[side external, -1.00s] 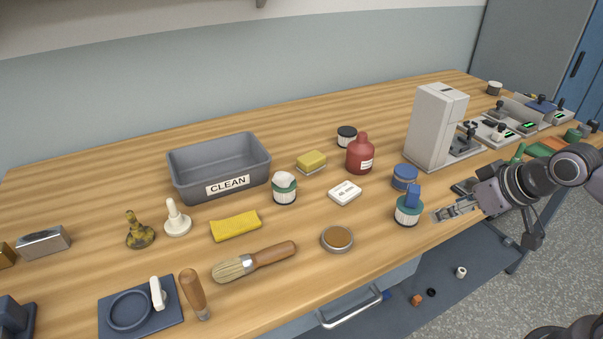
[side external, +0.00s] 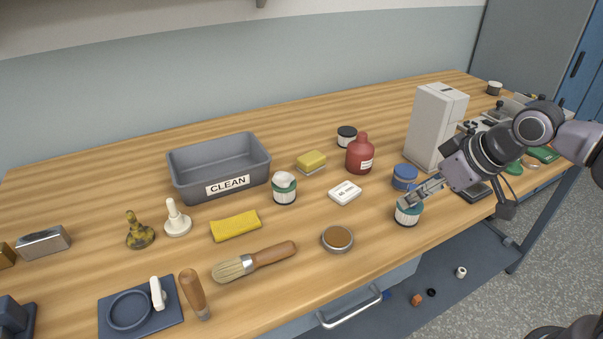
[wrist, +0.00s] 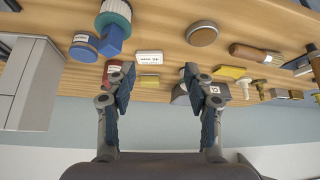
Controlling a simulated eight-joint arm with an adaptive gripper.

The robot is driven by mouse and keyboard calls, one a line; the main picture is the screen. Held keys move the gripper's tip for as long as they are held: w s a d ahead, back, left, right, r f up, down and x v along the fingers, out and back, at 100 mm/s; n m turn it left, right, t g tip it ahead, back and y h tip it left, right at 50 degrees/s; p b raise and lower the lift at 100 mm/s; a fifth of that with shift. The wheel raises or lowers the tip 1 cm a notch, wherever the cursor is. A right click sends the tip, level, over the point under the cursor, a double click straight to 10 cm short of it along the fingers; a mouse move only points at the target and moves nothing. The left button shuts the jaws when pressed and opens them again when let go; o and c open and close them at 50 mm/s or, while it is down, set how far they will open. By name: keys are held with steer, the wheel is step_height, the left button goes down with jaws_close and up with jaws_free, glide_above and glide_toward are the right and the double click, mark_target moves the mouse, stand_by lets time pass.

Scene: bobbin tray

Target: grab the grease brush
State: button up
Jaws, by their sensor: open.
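The grease brush (side external: 255,260) lies on the bench top near the front edge, its pale bristles to the left and its wooden handle to the right. Its brown handle (wrist: 255,53) also shows at the upper right of the wrist view. My gripper (side external: 416,194) is open and empty, well to the right of the brush, in front of or above the teal-and-white jar (side external: 407,214). In the wrist view my two fingers (wrist: 157,73) stand apart with nothing held between them.
A round brown tin (side external: 337,238) sits between the brush and my gripper. The grey CLEAN bin (side external: 263,161), red bottle (side external: 360,156) and white machine (side external: 434,128) stand farther back.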

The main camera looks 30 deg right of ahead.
steer(key=w+a+r+n+g+y, duration=0.1)
steer(key=w+a+r+n, duration=0.1)
steer(key=a, duration=0.4)
steer(key=w+a+r+n, duration=0.1)
steer(key=w+a, duration=0.2)
steer(key=a, duration=0.3)
steer(key=n+g+y, duration=0.2)
steer(key=n+g, duration=0.1)
steer(key=n, duration=0.3)
glide_toward(192, 287)
steer(key=w+f, duration=0.1)
steer(key=shift+h, duration=0.3)
steer(key=x, duration=0.4)
steer(key=shift+w+a+f, duration=0.1)
steer(key=shift+a+f, duration=0.05)
steer(key=shift+f, duration=0.05)
steer(key=shift+x, duration=3.25)
steer(key=shift+a, duration=0.1)
jaws_close()
